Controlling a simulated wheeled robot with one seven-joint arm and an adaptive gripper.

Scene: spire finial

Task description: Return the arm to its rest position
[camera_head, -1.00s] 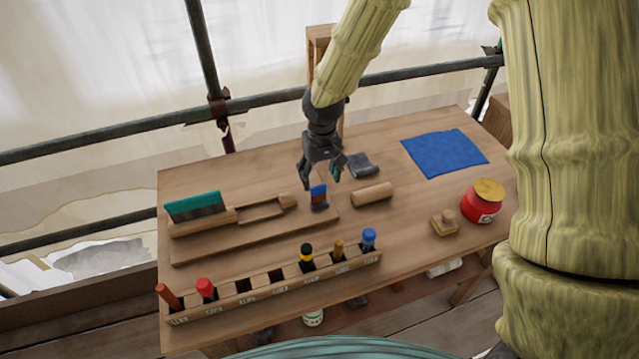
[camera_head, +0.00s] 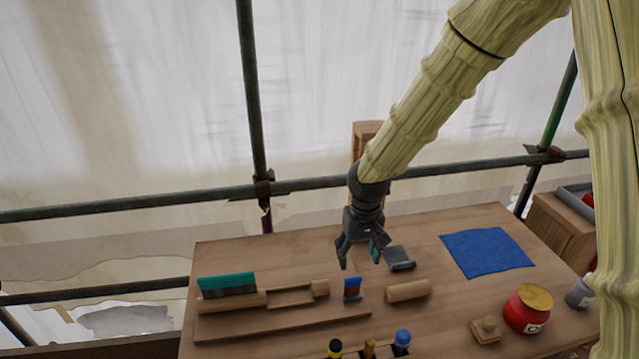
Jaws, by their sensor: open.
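My gripper (camera_head: 360,262) is open and empty, fingers pointing down, above the back middle of the wooden table (camera_head: 310,250). My yellowish arm reaches in from the upper right. Below the gripper, a small blue and red item (camera_head: 353,288) stands at the right end of a wooden board (camera_head: 225,326). A dark grey block (camera_head: 400,257) lies just right of the fingers. No contact between the fingers and any item is clear from this view.
A teal-edged tool (camera_head: 228,286) rests on the board. A wooden cylinder (camera_head: 408,291), a blue cloth (camera_head: 486,251), a red jar (camera_head: 527,308) and a small wooden block (camera_head: 486,330) are on the table. Scaffold poles (camera_head: 250,90) stand behind.

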